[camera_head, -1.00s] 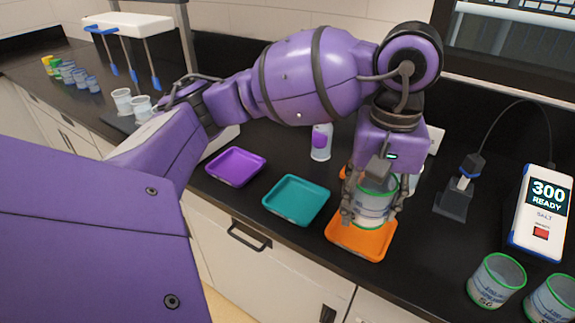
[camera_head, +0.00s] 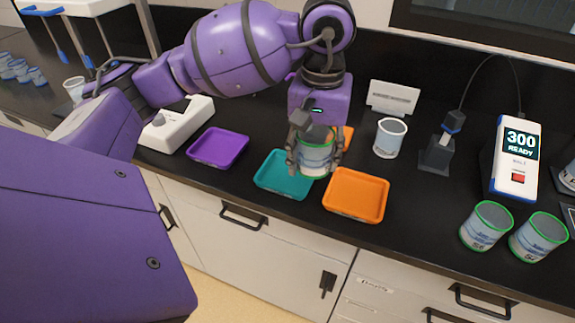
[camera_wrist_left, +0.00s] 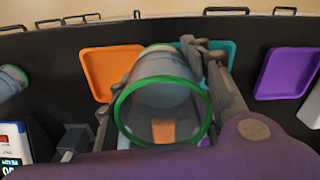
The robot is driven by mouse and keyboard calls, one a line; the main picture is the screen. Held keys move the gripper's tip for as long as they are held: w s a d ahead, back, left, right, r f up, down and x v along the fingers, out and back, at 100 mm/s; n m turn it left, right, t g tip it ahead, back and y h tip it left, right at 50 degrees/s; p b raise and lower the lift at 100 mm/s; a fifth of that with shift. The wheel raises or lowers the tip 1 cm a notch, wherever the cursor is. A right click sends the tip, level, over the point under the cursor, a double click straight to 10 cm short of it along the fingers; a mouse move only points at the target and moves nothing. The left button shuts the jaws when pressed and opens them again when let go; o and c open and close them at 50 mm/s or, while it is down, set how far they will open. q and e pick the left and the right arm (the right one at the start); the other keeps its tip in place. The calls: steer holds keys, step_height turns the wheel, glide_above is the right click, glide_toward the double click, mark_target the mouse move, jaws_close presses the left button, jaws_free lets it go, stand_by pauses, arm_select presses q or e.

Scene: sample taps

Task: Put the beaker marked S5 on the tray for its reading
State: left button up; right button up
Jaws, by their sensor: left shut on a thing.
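My left gripper (camera_head: 315,160) is shut on a green-rimmed beaker (camera_head: 315,150) and holds it upright. In the head view the beaker overlaps the right part of the teal tray (camera_head: 270,184), just left of the orange tray (camera_head: 356,196). In the left wrist view the held beaker (camera_wrist_left: 163,110) appears between the orange tray (camera_wrist_left: 108,68) and the teal tray (camera_wrist_left: 228,46). Its marking cannot be read. A purple tray (camera_head: 218,148) lies to the left. Two other green-rimmed beakers (camera_head: 485,226) (camera_head: 539,237) stand at the right. My right gripper is not in view.
A meter reading 300 READY (camera_head: 515,160) stands at the right beside a probe in a dark stand (camera_head: 437,152). A clear beaker (camera_head: 390,138) stands behind the orange tray. A white device (camera_head: 178,125) is at the left. The orange tray looks empty.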

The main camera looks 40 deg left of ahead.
arm_select(q)
steer(key=w+a+f, duration=0.2)
steer(key=a, duration=0.2)
steer(key=p, duration=0.1)
glide_above(289, 176)
steer(key=f, duration=0.5)
steer(key=shift+s+d+f, duration=0.1)
steer(key=shift+d, duration=0.15)
steer(key=f, duration=0.3)
steer(key=shift+a+f, duration=0.1)
steer(key=shift+a, duration=0.15)
steer(key=shift+f, duration=0.2)
steer(key=shift+f, duration=0.25)
steer(key=o, duration=1.2)
